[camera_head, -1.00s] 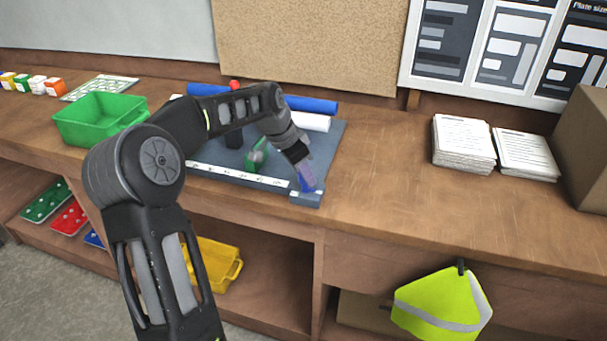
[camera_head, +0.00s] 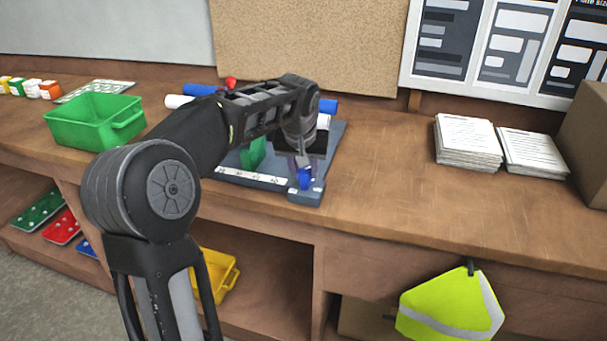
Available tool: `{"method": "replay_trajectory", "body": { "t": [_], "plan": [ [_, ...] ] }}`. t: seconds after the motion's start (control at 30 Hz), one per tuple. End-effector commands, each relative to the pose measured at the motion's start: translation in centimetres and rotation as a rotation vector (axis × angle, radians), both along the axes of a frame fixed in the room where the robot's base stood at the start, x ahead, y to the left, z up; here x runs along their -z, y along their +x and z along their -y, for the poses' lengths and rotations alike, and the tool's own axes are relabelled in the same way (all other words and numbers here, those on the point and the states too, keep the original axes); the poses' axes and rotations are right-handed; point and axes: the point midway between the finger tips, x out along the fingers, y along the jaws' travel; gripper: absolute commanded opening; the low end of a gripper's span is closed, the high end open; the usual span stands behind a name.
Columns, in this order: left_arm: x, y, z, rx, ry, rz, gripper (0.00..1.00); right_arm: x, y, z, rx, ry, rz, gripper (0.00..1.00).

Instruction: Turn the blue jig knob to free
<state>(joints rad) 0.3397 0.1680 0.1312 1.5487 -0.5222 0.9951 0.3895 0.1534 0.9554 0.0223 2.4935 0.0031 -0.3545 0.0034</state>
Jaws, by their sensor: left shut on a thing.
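The blue jig knob (camera_head: 305,179) stands at the front right corner of the dark grey jig board (camera_head: 333,143) on the bench. My left gripper (camera_head: 302,172) points down at that corner, its fingers shut on the knob from above. The arm hides much of the board behind it. A white marked strip (camera_head: 248,176) runs along the board's front edge. A green part (camera_head: 253,153) stands on the board left of the gripper. My right gripper does not show.
A green bin (camera_head: 95,122) stands to the left. Two paper stacks (camera_head: 467,142) and a cardboard box (camera_head: 588,145) are on the right. Blue and white rolls lie behind the arm. The bench (camera_head: 400,190) right of the board is clear. A yellow vest (camera_head: 450,305) hangs below.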

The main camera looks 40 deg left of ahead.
Motion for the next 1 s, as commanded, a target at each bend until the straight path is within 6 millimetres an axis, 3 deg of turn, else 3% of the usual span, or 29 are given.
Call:
{"method": "replay_trajectory", "body": {
  "t": [0.6, 1.0],
  "plan": [
    [-0.02, 0.32, 0.31, -0.533, 0.000, 0.001, 0.00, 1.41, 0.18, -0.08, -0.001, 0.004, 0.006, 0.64],
    [-0.02, 0.32, 0.30, -0.658, -0.001, 0.001, 0.00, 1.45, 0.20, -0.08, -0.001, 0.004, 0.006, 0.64]
  ]
}}
